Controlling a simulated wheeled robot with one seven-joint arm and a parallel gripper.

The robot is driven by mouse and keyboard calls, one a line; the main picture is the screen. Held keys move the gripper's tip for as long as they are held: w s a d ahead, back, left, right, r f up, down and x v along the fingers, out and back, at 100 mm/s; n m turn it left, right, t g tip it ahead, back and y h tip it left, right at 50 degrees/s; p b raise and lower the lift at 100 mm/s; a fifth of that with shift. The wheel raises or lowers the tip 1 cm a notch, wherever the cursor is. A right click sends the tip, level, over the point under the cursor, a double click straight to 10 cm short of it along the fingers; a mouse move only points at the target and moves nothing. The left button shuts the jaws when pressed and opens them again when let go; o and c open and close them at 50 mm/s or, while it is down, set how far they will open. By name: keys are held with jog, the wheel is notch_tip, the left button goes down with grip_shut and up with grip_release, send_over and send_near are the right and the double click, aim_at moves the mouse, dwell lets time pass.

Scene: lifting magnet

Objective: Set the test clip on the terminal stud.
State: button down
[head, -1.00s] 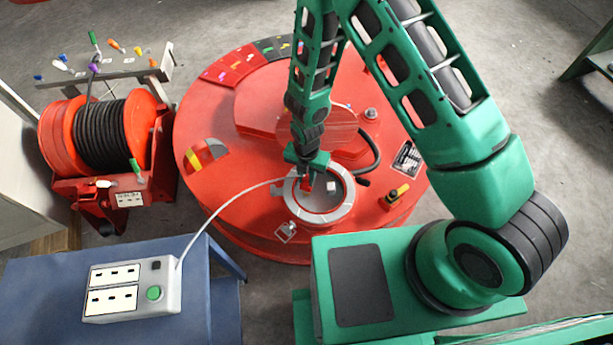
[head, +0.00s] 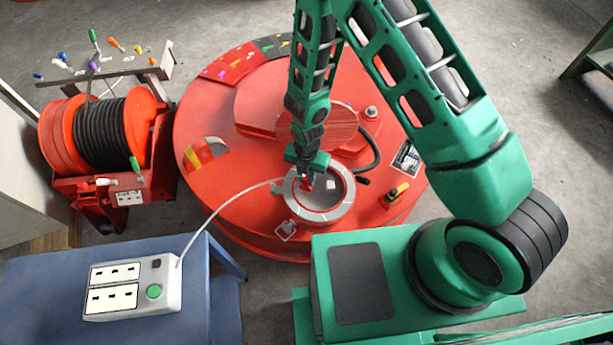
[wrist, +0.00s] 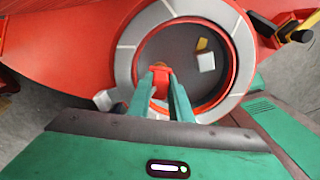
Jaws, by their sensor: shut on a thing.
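The red test clip (wrist: 160,76) is between the fingertips of my gripper (wrist: 160,84), which is shut on it. In the head view my gripper (head: 305,176) points down into the round opening of the red magnet, and the clip shows as a small red patch. Inside the opening a white block (wrist: 206,62) and a small brass-yellow piece (wrist: 202,44) stand to the right of the clip, apart from it in the wrist view. The brass piece looks like the terminal stud, but I cannot be sure. The clip's lower part is hidden by my fingers.
A pale ring (wrist: 128,58) rims the opening. A white lead (head: 225,200) arches from the test box (head: 132,287) on the blue bench to the opening. A black cable and a yellow-black handle (head: 398,192) lie right of it. A cable reel (head: 62,145) stands left.

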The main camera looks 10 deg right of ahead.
jog(key=shift+f, duration=0.35)
dwell(0.3)
jog(key=c, duration=1.6)
grip_release()
jog(key=shift+o, duration=0.6)
jog(key=o, duration=0.4)
jog(key=shift+o, duration=0.2)
jog(key=shift+r, duration=3)
